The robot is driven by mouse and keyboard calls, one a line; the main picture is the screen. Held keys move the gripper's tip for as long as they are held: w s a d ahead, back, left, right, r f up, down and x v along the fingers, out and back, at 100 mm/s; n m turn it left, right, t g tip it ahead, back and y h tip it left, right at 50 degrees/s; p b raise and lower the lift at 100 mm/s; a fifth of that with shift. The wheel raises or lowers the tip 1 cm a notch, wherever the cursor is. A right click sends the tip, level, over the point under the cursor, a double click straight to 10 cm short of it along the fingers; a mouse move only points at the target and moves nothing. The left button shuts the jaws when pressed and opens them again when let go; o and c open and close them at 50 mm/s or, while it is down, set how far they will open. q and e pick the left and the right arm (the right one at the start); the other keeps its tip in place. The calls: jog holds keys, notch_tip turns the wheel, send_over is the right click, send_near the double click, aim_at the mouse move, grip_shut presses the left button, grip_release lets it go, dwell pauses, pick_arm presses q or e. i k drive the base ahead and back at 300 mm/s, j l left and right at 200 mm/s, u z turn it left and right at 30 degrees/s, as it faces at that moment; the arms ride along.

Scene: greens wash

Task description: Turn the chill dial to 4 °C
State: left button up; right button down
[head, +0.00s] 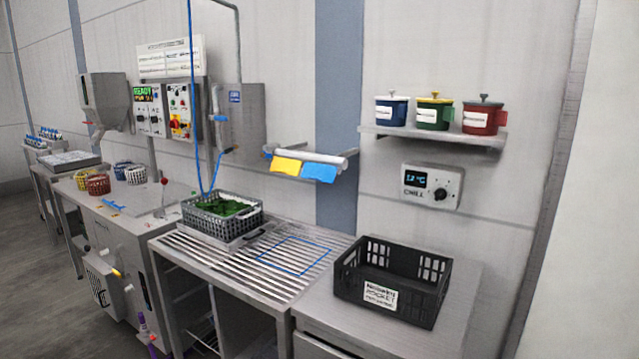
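The chill control box (431,186) is a grey panel on the wall at the right, below the shelf, marked CHILL. Its small lit display (415,180) seems to read 12 °C, though the digits are small. The black chill dial (440,194) sits to the right of the display; its exact pointer angle is too small to tell. Neither of my grippers is in the head view, and nothing touches the dial.
A black crate (352,280) stands on the counter below the chill box. A wall shelf (432,134) with blue, green and red lidded pots hangs above it. A grey basket of greens (198,226) stands on the slatted drainer (215,258) at the left.

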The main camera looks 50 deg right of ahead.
aim_at(441, 194)
jog(key=z, duration=2.3)
jog(key=i+j+u, duration=0.1)
jog(key=i+j, duration=0.15)
jog(key=j, duration=0.2)
jog(key=i+j+u, duration=0.1)
jog(key=j, duration=0.3)
jog(key=i+j+u, duration=0.1)
jog(key=i+j, duration=0.3)
